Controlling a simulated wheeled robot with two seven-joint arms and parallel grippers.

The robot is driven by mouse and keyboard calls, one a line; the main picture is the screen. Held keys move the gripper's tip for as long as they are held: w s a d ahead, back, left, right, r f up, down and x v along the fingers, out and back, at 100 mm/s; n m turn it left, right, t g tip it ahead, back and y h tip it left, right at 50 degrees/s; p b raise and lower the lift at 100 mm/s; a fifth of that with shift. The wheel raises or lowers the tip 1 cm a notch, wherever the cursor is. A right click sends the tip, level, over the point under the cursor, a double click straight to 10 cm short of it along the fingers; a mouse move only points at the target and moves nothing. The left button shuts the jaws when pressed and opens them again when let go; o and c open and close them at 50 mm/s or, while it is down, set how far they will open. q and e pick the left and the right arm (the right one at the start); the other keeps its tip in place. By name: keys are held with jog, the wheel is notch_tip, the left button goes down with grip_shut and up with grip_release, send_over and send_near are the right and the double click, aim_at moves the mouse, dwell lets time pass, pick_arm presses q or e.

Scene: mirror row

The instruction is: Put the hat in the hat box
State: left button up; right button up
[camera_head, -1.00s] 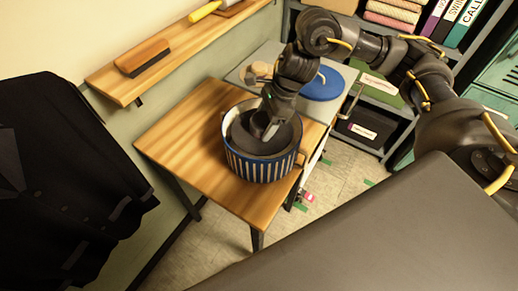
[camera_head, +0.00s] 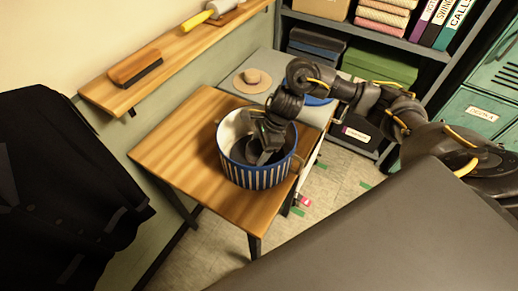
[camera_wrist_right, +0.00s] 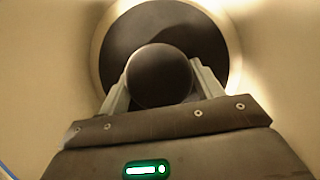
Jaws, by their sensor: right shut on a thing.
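The blue-and-white striped hat box (camera_head: 258,176) stands open on the wooden table, and its pale inside wall (camera_wrist_right: 50,70) fills the right wrist view. The dark hat (camera_head: 240,153) is down inside the box, partly hidden by the near rim and my gripper. My right gripper (camera_head: 264,155) reaches into the box from above. In the right wrist view its two fingers (camera_wrist_right: 160,85) are shut on the hat's round crown, with the dark brim (camera_wrist_right: 165,22) beyond. Whether the hat touches the bottom I cannot tell. My left gripper is not in view.
The wooden table (camera_head: 190,140) is bare left of the box. Behind it, a grey surface holds a small tan hat (camera_head: 253,79) and a blue round thing (camera_head: 318,99) partly behind my arm. A wall shelf (camera_head: 105,93) carries a brush (camera_head: 135,67). A black coat (camera_head: 65,190) hangs left.

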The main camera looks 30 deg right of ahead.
jog(key=shift+f, duration=0.35)
jog(key=shift+f, duration=0.1)
jog(key=o, duration=0.6)
jog(key=shift+c, duration=0.2)
jog(key=o, duration=0.4)
jog(key=shift+o, duration=0.2)
